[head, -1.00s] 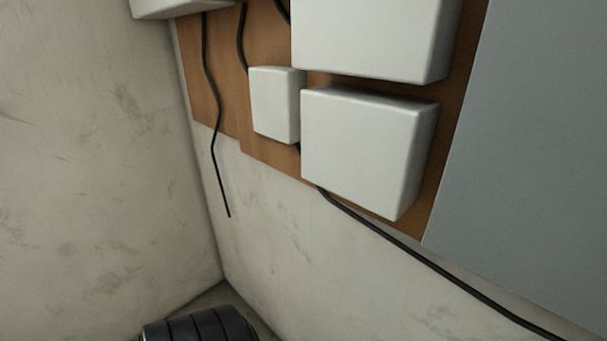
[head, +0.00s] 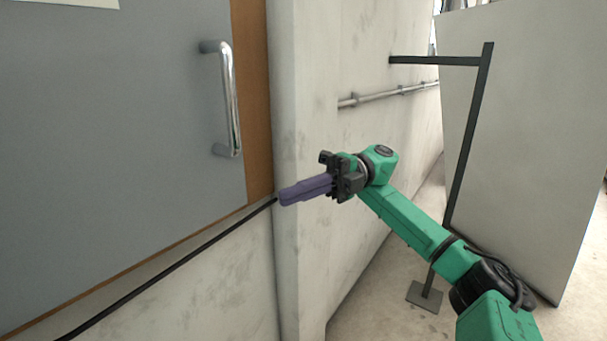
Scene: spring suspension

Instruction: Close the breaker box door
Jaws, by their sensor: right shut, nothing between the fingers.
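The breaker box door (head: 120,140) is a large flat grey panel filling the left of the head view. A chrome bar handle (head: 231,100) stands upright near its right edge. The door's hinge side is out of view, and I cannot tell how far it stands open. My right gripper (head: 283,198) is shut and empty, its purple fingers pointing left. In the picture it lies below and right of the handle, apart from it, in front of the wall corner. My left gripper is not in view.
A brown backing board (head: 254,90) shows right of the door. A black cable (head: 170,268) runs below it. A wall corner (head: 300,120) stands beside it. At right are a pipe (head: 385,95), a dark metal stand (head: 468,135) and a pale panel (head: 530,130).

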